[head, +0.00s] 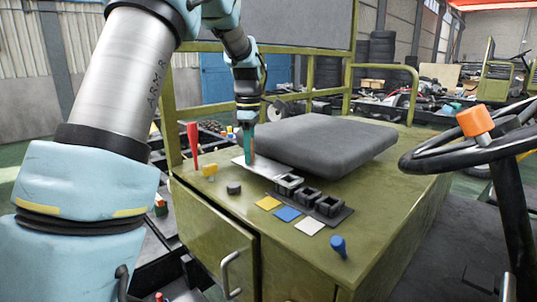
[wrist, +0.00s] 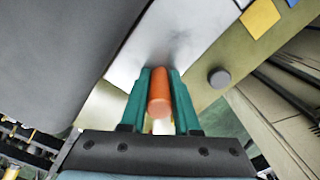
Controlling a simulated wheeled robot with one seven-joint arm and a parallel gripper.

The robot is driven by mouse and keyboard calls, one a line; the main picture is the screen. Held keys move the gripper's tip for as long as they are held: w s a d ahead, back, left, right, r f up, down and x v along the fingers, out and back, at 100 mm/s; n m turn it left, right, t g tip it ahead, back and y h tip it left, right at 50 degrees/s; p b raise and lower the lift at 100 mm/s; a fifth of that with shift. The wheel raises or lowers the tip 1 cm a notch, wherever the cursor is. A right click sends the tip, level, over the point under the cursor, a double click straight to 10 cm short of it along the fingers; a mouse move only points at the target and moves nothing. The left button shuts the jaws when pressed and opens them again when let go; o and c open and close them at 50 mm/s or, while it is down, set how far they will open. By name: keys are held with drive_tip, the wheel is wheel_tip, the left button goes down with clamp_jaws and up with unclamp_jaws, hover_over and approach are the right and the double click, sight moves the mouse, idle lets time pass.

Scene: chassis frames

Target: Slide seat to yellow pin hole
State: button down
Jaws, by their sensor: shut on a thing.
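The dark grey seat cushion (head: 318,140) lies on top of the olive box; it also fills the upper left of the wrist view (wrist: 60,50). My gripper (head: 249,155) points down at the seat's left side, above a pale metal plate (head: 270,168). In the wrist view its teal fingers (wrist: 160,100) are shut on an upright orange cylinder (wrist: 159,92). The cylinder's lower end is hard to make out. A row of dark square sockets (head: 308,195) lies in front of the seat, beside yellow (head: 267,203), blue (head: 288,214) and white (head: 309,227) patches. The yellow patch is beside the socket nearest the plate.
A blue pin (head: 338,246) stands at the front. A steering wheel (head: 480,135) is at the right.

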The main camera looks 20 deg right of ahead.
drive_tip(key=shift+w+a, duration=0.25)
drive_tip(key=shift+a, duration=0.25)
drive_tip(key=c, duration=1)
unclamp_jaws()
drive_tip(key=shift+w, duration=0.15)
drive_tip(key=o, duration=0.3)
drive_tip(key=shift+d, duration=0.15)
drive_tip(key=shift+o, duration=0.2)
drive_tip(key=shift+d+r, duration=0.1)
drive_tip(key=shift+r, duration=0.05)
wheel_tip(320, 180, up, 10)
drive_tip(key=shift+r+b, duration=0.25)
drive_tip(key=shift+b, duration=0.85)
